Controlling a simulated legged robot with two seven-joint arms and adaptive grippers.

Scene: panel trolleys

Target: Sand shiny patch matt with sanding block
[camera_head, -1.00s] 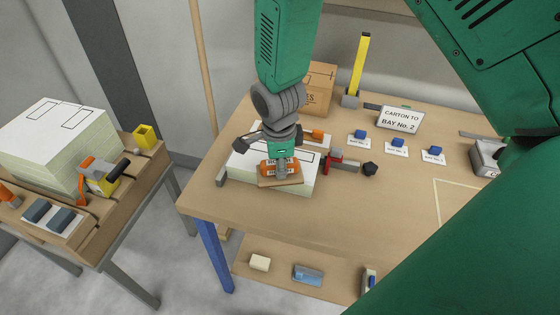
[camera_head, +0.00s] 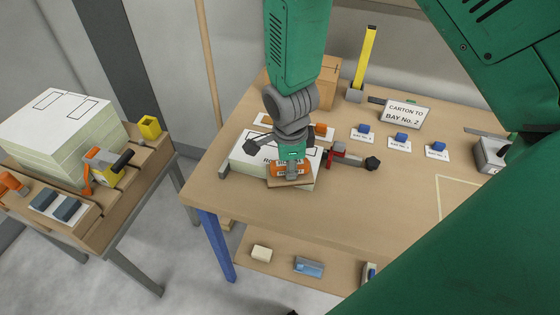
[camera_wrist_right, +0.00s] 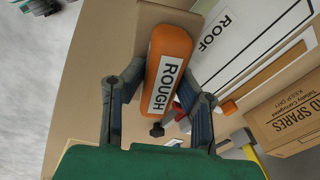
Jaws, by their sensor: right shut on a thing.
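My right gripper (camera_head: 292,172) is shut on an orange sanding block (camera_wrist_right: 170,70) marked ROUGH, which has a wide tan base. In the head view the block (camera_head: 280,168) is over the front part of a white panel (camera_head: 245,162) on the table, slightly turned. It seems to lie on the panel, but I cannot tell if it touches. The wrist view shows the panel (camera_wrist_right: 235,45) with black outlines and the word ROOF beside the block. I cannot make out a shiny patch; the gripper and block hide part of the panel. My left gripper is not in view.
A red clamp (camera_head: 334,158) with a dark knob stands at the panel's right. Another orange item (camera_head: 319,129) is behind it. A carton (camera_head: 328,80), a yellow upright (camera_head: 365,58) and a sign (camera_head: 403,114) stand farther back. A trolley with stacked panels (camera_head: 62,125) is at left.

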